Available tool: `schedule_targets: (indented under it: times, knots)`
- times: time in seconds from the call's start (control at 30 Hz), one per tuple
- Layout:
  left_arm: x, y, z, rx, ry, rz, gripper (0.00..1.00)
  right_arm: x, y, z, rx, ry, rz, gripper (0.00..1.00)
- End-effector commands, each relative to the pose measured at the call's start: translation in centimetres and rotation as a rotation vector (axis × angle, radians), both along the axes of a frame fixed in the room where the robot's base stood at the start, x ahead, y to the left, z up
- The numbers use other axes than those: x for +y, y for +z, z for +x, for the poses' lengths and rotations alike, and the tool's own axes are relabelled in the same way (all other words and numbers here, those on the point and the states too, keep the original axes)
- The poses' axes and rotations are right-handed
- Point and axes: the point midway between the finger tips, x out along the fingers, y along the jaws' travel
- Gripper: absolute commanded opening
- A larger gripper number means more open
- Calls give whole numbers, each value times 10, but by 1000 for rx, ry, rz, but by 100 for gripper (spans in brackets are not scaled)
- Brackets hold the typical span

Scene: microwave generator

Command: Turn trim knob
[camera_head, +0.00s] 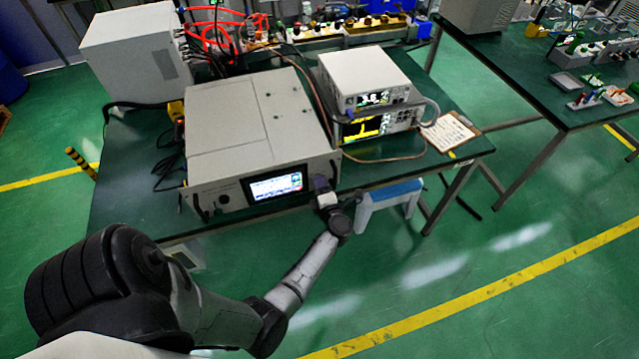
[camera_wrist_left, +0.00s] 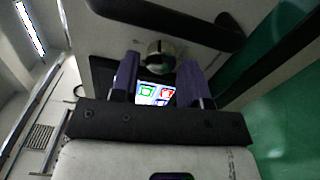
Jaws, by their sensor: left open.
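The trim knob is a round metallic knob (camera_wrist_left: 160,54) on the front panel of the microwave generator, a wide light-grey box (camera_head: 255,110) on the green table. In the left wrist view, the two purple-grey fingers of my left gripper (camera_wrist_left: 159,60) are open, one on each side of the knob. I cannot tell whether they touch it. In the head view my left gripper (camera_head: 322,186) is at the right end of the generator's front panel and hides the knob. The lit display (camera_head: 276,186) is left of the gripper; it also shows between the fingers (camera_wrist_left: 156,93).
A dark handle (camera_wrist_left: 200,22) stands out from the panel close to the fingertips. Two stacked instruments (camera_head: 365,80) with cables stand right of the generator, beside a clipboard (camera_head: 448,132). A blue-topped stool (camera_head: 390,194) is under the table's front edge.

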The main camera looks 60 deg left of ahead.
Motion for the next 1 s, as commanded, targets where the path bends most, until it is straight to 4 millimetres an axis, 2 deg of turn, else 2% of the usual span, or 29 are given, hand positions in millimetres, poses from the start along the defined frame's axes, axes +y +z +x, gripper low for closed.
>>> schedule_targets:
  times: [0.2,0.4,0.6,1.0]
  knots:
    - [-33,0,-7,3,0,-3,42,0,7,0,0,0,0,43]
    - [-55,0,-12,1,0,-1,42,-1,10,0,0,3,-5,43]
    - [-65,0,-14,1,0,-1,42,-3,10,0,0,6,-9,43]
    - [-65,0,-14,1,0,0,42,-2,10,0,0,6,-8,43]
